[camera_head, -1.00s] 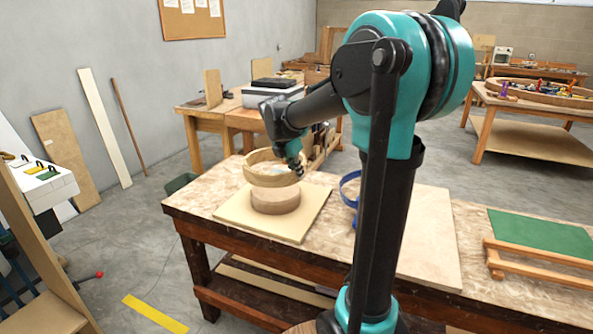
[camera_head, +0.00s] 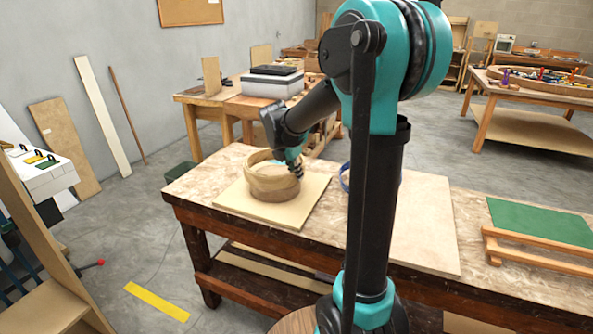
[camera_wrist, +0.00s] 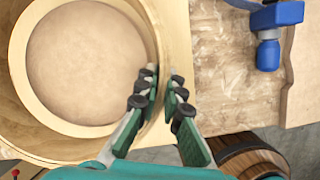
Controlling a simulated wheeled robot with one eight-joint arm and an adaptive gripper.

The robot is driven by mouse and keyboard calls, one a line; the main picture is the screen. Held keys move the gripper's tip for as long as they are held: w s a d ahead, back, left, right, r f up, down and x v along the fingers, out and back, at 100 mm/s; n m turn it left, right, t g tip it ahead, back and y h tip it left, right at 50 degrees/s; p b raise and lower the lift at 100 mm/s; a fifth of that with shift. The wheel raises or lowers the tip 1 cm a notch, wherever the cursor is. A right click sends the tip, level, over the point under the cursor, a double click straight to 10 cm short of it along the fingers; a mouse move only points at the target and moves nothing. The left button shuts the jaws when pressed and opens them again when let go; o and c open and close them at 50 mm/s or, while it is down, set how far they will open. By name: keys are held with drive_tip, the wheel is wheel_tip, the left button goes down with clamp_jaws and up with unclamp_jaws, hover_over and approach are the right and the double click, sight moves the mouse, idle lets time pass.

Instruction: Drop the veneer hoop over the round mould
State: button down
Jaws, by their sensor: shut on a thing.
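The veneer hoop (camera_head: 262,178), a pale thin wooden ring, is level over the round mould (camera_head: 275,195). The mould is a brown disc on a pale square board (camera_head: 236,207). The hoop hides the mould's upper part, and the mould's lower side shows beneath it. In the wrist view the mould's round top (camera_wrist: 85,60) shows inside the hoop (camera_wrist: 22,92), with a gap around it. My gripper (camera_wrist: 162,88) is shut on the hoop's wall at its right side, one finger inside and one outside. It also shows in the head view (camera_head: 297,168).
The board lies on the left end of a wooden workbench (camera_head: 190,190). A blue strap or clamp (camera_head: 344,178) is just right of it, partly behind my arm. A large pale panel (camera_head: 430,230) and a green board (camera_head: 540,220) lie further right.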

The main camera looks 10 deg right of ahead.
sight(296, 182)
drive_tip(key=shift+f, duration=1.65)
drive_tip(key=shift+a, duration=0.1)
drive_tip(key=c, duration=1.6)
unclamp_jaws()
drive_tip(key=shift+f, duration=0.15)
drive_tip(key=v, duration=1.2)
